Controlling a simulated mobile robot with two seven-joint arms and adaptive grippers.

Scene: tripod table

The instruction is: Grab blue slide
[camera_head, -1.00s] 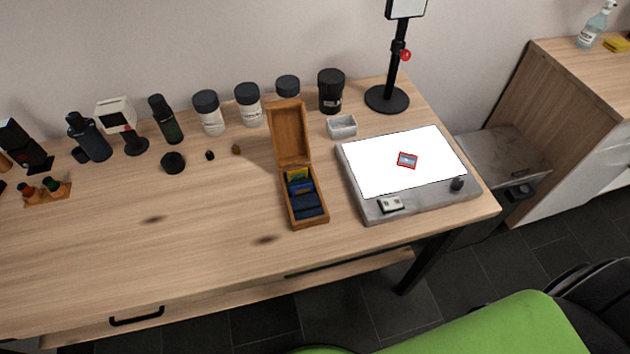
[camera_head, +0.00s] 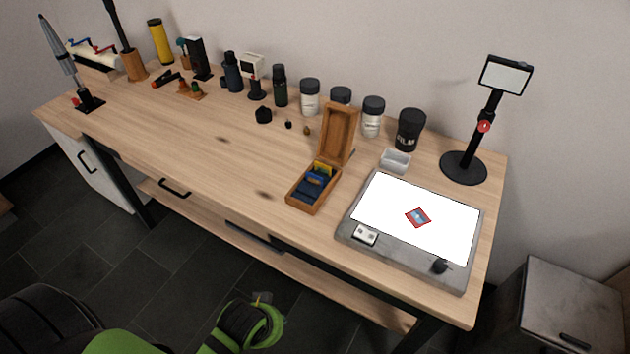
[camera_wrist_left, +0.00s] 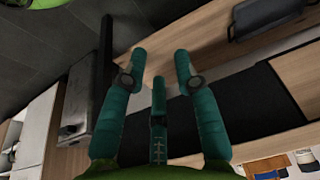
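Blue slides (camera_head: 314,187) stand upright in the front part of an open wooden box (camera_head: 299,204), with a yellow slide (camera_head: 322,169) behind them. Another slide, red-framed with a bluish picture (camera_head: 417,217), lies on the lit white panel (camera_head: 385,200). My left gripper (camera_wrist_left: 160,66) shows in the left wrist view with its fingers spread and nothing between them. It is apart from the slides; a box edge with dark slides shows at that view's lower right corner. My right gripper cannot be made out in either view.
The box's raised lid (camera_head: 338,135) stands at its back. Jars (camera_head: 373,117), a small grey tray (camera_head: 396,161) and a black stand (camera_head: 463,167) are behind. The table's front left is clear. A green and black part of mine is low in the head view.

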